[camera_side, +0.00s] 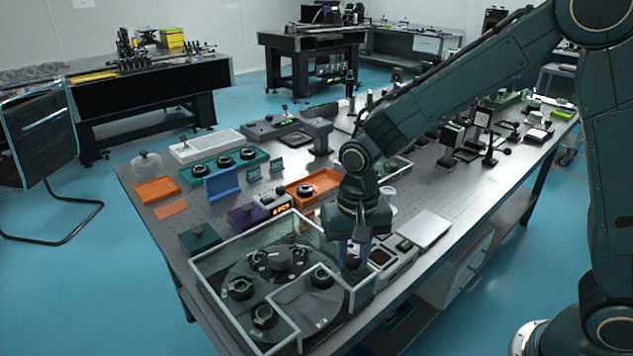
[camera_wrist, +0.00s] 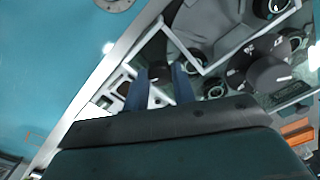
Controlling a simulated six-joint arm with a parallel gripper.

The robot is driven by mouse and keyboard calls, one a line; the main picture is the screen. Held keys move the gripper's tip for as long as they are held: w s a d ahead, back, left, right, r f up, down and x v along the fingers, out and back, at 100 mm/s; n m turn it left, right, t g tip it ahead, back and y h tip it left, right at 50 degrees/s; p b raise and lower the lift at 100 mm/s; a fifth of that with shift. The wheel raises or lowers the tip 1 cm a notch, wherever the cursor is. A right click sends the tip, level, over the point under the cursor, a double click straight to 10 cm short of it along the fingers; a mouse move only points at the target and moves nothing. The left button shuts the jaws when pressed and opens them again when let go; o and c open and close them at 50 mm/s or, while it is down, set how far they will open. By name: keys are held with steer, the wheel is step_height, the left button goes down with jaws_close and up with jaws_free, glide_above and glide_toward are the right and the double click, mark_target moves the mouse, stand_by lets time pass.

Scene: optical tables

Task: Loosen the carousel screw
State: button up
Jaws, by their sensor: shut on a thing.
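The carousel (camera_side: 237,272) is a dark round plate inside a low clear-walled case with a pale frame, at the table's near end. It bears several black ring-shaped mounts and a wide dark centre knob (camera_side: 279,258), which also shows in the wrist view (camera_wrist: 268,76). My gripper (camera_side: 353,262) points down at the case's right corner, away from the centre knob. In the wrist view its blue fingers (camera_wrist: 161,92) are shut on a small dark knob (camera_wrist: 160,74), presumably the carousel screw. The fingers hide its sides, and I cannot tell how far it is turned.
The frame's rim (camera_side: 368,290) runs close beside my fingers. A control box (camera_side: 395,262) and a pale flat plate (camera_side: 424,229) lie to the right. An orange tray (camera_side: 300,198) stands behind.

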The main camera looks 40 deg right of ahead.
mark_target(354, 259)
steer(key=m, duration=0.4)
steer(key=shift+w+r+m, duration=0.1)
steer(key=shift+w+m, duration=0.05)
steer(key=shift+m, duration=2.15)
steer(key=o, duration=1)
step_height(354, 259, up, 14)
